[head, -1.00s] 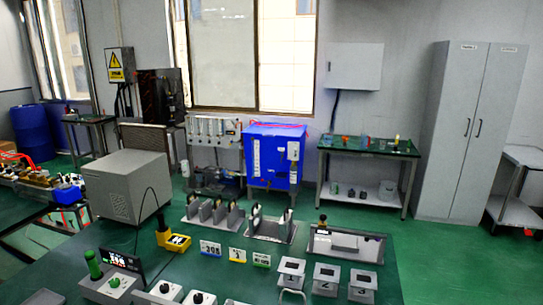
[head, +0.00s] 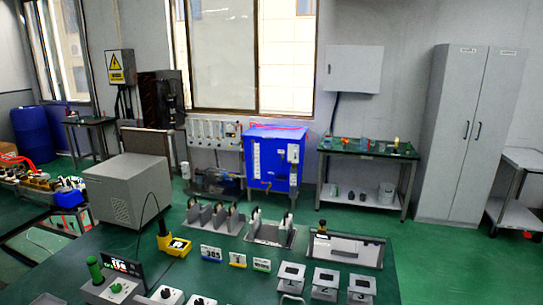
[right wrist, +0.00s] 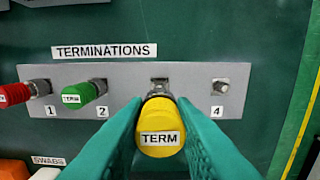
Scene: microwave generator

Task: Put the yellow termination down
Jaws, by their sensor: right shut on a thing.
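The yellow termination (right wrist: 160,128), labelled TERM, shows in the right wrist view, in front of the third place of the grey TERMINATIONS panel (right wrist: 245,72). My right gripper (right wrist: 160,104) is shut on it, one green finger on each side. Its metal end points at the panel; I cannot tell whether it is seated on its holder. A red termination (right wrist: 14,95) is at place 1 and a green one (right wrist: 79,96) at place 2. Place 4 has only a bare metal connector (right wrist: 220,84). My left gripper is not in view.
The head view shows the green bench with a grey box (head: 130,192), a yellow device (head: 175,245), upright holders (head: 213,217), numbered blocks (head: 325,283) and a control box (head: 110,290). An orange thing (right wrist: 14,169) sits at the wrist view's lower left.

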